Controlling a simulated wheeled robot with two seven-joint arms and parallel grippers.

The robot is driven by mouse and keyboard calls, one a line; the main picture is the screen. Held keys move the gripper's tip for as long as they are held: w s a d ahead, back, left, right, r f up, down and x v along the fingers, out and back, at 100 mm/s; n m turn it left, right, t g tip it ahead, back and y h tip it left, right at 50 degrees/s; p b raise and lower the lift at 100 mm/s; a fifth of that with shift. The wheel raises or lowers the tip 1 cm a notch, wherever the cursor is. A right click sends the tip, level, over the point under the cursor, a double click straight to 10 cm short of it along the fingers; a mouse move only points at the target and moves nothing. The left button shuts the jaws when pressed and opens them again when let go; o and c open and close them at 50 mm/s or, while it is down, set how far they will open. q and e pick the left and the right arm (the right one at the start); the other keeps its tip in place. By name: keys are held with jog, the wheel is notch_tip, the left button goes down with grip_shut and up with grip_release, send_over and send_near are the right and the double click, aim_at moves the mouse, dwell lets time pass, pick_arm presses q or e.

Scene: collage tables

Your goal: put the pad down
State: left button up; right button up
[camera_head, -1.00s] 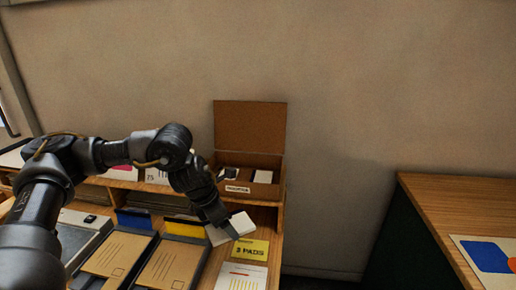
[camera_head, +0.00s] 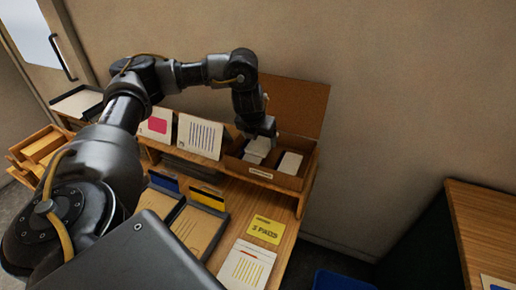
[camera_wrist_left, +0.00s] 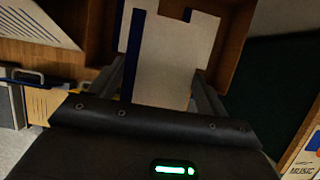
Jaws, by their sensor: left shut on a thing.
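My left gripper (camera_head: 262,130) is over the open brown box (camera_head: 262,172) on the raised shelf at the back of the desk. It is shut on a white pad (camera_head: 257,148), which hangs down at the box's left part. In the left wrist view the pad (camera_wrist_left: 163,75) shows between the fingers, with a dark blue strip along its left side. Whether the pad touches the box floor is hidden. Another white pad (camera_head: 290,163) is in the right part of the box. My right gripper is not in view.
The box's raised lid (camera_head: 295,103) stands behind the gripper. Upright cards (camera_head: 200,137) stand left of the box. A yellow "3 PADS" card (camera_head: 265,229), a lined sheet (camera_head: 247,265) and brown envelopes (camera_head: 198,228) lie on the desk in front. Another wooden table (camera_head: 480,215) is at the right.

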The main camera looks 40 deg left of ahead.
pick_arm(q)
jog(key=w+a+f, duration=0.2)
jog(key=a, duration=0.1)
jog(key=a+f+b, duration=0.1)
jog(key=shift+w+a, duration=0.2)
jog(key=shift+w, duration=0.2)
jog(key=f, duration=0.1)
jog(key=w+a+f+b, duration=0.1)
jog(key=a+f+b, duration=0.1)
jog(key=f, duration=0.1)
jog(key=shift+w+a, duration=0.25)
jog(key=shift+w, duration=0.1)
jog(key=shift+w+a+f, duration=0.2)
jog(key=shift+w+a, duration=0.1)
jog(key=shift+a+f+b, duration=0.15)
jog(key=shift+f+b, duration=0.2)
jog(key=shift+b, duration=0.15)
notch_tip(320, 180, down, 2)
jog(key=shift+f, duration=0.1)
jog(key=shift+w+a+f+b, duration=0.1)
jog(key=shift+f+b, duration=0.2)
jog(key=shift+f, duration=0.15)
